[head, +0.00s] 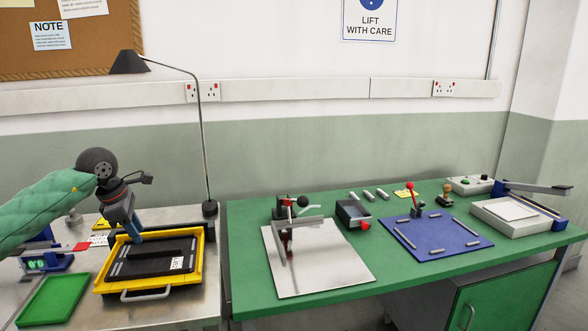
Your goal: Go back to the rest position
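My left arm, in a green sleeve, comes in from the left in the head view. Its gripper (137,236) points down over the back left part of a yellow tray (199,262) with a dark insert. The fingertips overlap the tray's back edge in the picture; I cannot tell whether they touch it. The fingers are small and seen from the side, so their opening is unclear, and I see nothing held. My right gripper is not in view.
A green tray (47,301) lies front left. A thin black lamp (203,140) stands behind the yellow tray. The green table (410,271) holds a nozzle gantry (290,222) on a metal plate, a blue mat (440,238) and a paper trimmer (510,215).

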